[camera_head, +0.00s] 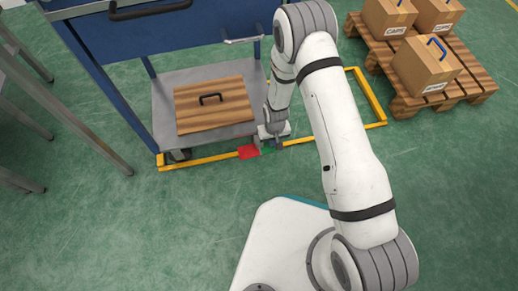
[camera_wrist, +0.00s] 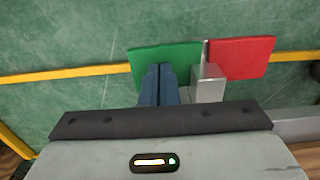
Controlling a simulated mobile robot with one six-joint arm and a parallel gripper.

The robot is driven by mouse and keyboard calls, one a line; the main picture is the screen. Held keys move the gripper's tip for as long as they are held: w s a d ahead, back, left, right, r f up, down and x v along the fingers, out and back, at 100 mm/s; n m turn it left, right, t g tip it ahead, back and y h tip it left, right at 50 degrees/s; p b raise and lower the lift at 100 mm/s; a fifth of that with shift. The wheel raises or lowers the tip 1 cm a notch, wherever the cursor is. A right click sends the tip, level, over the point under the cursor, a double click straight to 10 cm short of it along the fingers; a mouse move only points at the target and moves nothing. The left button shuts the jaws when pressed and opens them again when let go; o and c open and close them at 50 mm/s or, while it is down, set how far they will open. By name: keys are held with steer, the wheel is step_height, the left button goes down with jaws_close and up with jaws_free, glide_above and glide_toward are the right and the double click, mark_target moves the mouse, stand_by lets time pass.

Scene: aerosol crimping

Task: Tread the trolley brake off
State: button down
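The trolley (camera_head: 205,80) is blue with a grey lower shelf. At its lower front edge a red pedal (camera_head: 248,152) sits beside a green pedal, which is mostly hidden by my gripper in the head view. The wrist view shows the green pedal (camera_wrist: 185,53) on the left and the red pedal (camera_wrist: 241,58) on the right, with a grey block (camera_wrist: 209,85) between and below them. My gripper (camera_wrist: 159,68) points down with its two blue fingers together and nothing between them. Its fingertips overlap the green pedal; I cannot tell whether they touch it.
A wooden board (camera_head: 215,112) with a black handle lies on the lower shelf. Yellow floor lines (camera_head: 370,95) frame the trolley. A pallet (camera_head: 470,88) with cardboard boxes (camera_head: 427,66) stands at the upper right. Grey table legs are at left. The green floor in front is clear.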

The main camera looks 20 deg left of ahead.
steer(key=shift+f, duration=0.45)
step_height(320, 180, up, 8)
steer(key=p, duration=0.5)
stand_by(0.5)
stand_by(0.4)
